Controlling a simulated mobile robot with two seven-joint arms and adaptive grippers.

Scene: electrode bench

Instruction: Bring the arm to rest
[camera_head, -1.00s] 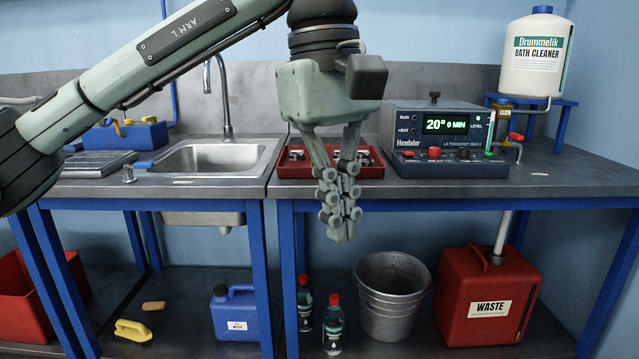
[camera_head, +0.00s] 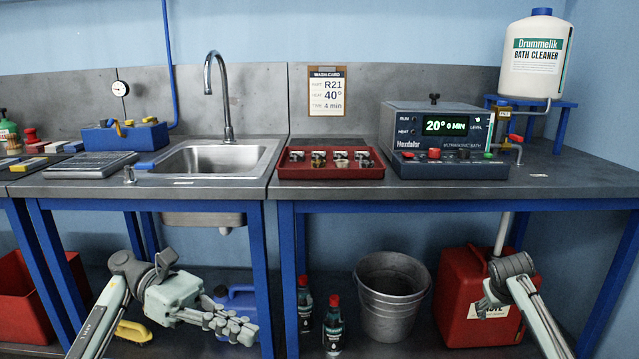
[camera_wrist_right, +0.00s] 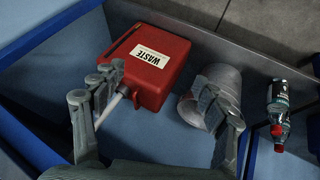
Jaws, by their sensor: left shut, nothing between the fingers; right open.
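My left gripper (camera_head: 245,329) hangs low in front of the left bench in the head view. Its fingers are together with nothing between them, and it points right and slightly down. It partly covers a blue jug. My right arm shows at the lower right of the head view, in front of the red waste can (camera_head: 468,296); its fingers cannot be made out there. In the right wrist view my right gripper (camera_wrist_right: 160,84) is open and empty, its two fingers wide apart. The waste can (camera_wrist_right: 140,60) and a metal bucket (camera_wrist_right: 213,88) lie beyond them.
On the bench stand a sink (camera_head: 212,158), a red tray (camera_head: 330,173) with several small items, and the ultrasonic bath (camera_head: 440,142). Below are the bucket (camera_head: 390,310), two bottles (camera_head: 333,325) and the blue jug (camera_head: 238,300).

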